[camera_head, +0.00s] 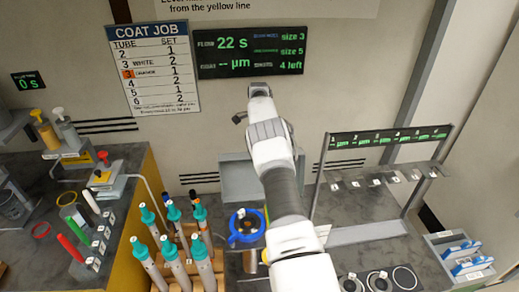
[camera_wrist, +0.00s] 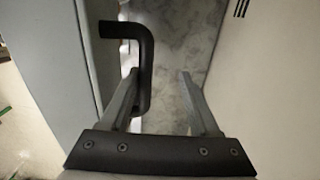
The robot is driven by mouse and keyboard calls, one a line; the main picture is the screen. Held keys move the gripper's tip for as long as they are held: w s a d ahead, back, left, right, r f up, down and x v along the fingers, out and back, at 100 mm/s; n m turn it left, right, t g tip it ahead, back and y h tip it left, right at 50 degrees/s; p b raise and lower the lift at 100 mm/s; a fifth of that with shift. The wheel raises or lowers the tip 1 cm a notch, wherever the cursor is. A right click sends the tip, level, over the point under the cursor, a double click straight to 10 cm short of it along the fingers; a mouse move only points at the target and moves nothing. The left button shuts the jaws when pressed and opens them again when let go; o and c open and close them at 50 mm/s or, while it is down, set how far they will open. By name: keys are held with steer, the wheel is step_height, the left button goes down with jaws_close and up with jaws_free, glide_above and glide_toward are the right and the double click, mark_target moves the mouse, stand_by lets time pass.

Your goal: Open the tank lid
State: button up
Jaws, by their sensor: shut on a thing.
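In the wrist view, a bent black bar handle (camera_wrist: 146,60) stands out from a flat grey panel (camera_wrist: 75,60) on the left; I take these for the tank lid and its handle. In the head view, a grey box (camera_head: 238,182), likely the tank, stands against the wall, partly hidden by my arm.
Teal-capped tubes (camera_head: 150,265) stand in a rack left of my arm, near a blue ring-shaped fixture (camera_head: 246,228). A metal frame (camera_head: 385,180) with small displays stands on the right. A pale wall (camera_wrist: 265,80) lies close on the right in the wrist view.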

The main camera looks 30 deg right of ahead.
steer(key=shift+w+r, duration=0.1)
steer(key=shift+r, duration=0.1)
step_height(320, 180, up, 12)
steer(key=p, duration=1)
steer(key=shift+w+d+f+p, duration=0.15)
steer(key=shift+w+f+p, duration=0.1)
steer(key=shift+p, duration=0.1)
steer(key=shift+r+p, duration=0.1)
steer(key=shift+p, duration=0.2)
